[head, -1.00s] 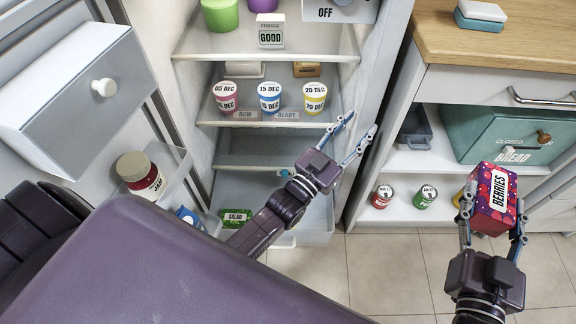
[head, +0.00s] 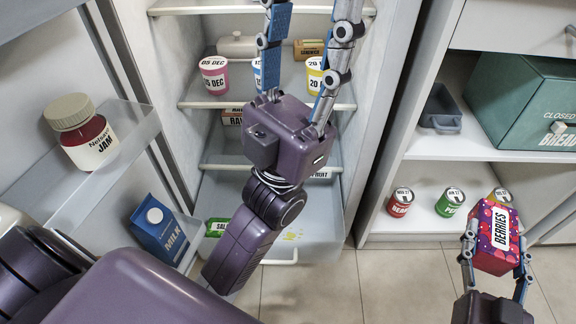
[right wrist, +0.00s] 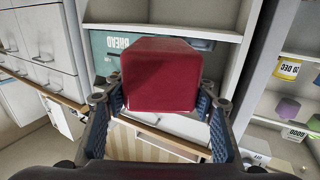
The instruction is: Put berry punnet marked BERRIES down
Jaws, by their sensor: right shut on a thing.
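The berry punnet marked BERRIES (head: 497,237) is a red and purple box at the right of the head view. My right gripper (head: 496,246) is shut on it, with one finger on each side, and holds it up in front of the lower cabinet. The right wrist view shows the punnet's plain red face (right wrist: 160,80) between the two fingers. My left gripper (head: 312,18) is open and empty in front of the fridge shelves, its fingers pointing to the top of the head view. It hides part of the middle cup.
Fridge shelves hold dated cups (head: 214,75) and a sandwich box (head: 309,49). The fridge door holds a jam jar (head: 90,137) and milk (head: 160,230). Cans (head: 450,202) stand on the low cabinet shelf; a grey tray (head: 440,112) and bread bin (head: 530,105) sit above. Floor (head: 395,290) is clear.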

